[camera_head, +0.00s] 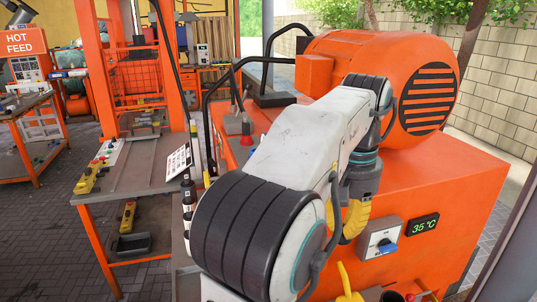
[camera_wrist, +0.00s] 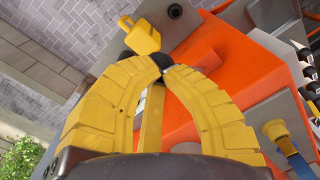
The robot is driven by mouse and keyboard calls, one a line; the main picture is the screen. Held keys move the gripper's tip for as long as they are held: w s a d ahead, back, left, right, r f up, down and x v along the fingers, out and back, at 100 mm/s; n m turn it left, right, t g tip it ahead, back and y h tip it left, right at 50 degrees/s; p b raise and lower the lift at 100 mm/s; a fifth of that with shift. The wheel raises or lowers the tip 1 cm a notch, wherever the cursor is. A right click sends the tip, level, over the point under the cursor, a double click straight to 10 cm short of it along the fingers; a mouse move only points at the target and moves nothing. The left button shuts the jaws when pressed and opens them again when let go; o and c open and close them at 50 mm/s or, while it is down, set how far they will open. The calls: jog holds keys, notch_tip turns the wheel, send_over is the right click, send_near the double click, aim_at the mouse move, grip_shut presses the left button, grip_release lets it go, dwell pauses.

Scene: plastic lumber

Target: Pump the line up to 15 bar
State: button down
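My gripper (camera_wrist: 153,66) has two yellow segmented fingers that curve inward until their tips nearly meet. A dark piece shows at the tips; I cannot tell whether it is held. A yellow bar (camera_wrist: 151,118) shows in the gap between the fingers. A yellow block with a loop (camera_wrist: 145,38) lies just past the tips. I see no pressure reading.
A grey switch plate with a blue handle (camera_head: 387,246) and a display reading 35 °C (camera_head: 423,226) are on the machine front, close right of my gripper. An orange motor (camera_head: 400,75) stands on top. A workbench (camera_head: 140,170) is at left. Paved floor (camera_head: 50,240) is open at far left.

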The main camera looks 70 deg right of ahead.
aim_at(349, 242)
jog(key=shift+f, duration=0.15)
jog(key=shift+s+a+f+b, duration=0.3)
jog(key=shift+a+f+b, duration=0.1)
jog(key=shift+b, duration=0.05)
jog(key=shift+f, duration=0.1)
dwell(0.3)
jog(key=shift+s+a+f+b, duration=0.35)
jog(key=shift+a+f+b, duration=0.05)
jog(key=shift+f, duration=0.1)
jog(key=shift+s+a+f+b, duration=0.3)
jog(key=shift+a+f+b, duration=0.05)
jog(key=shift+f+b, duration=0.1)
dwell(0.5)
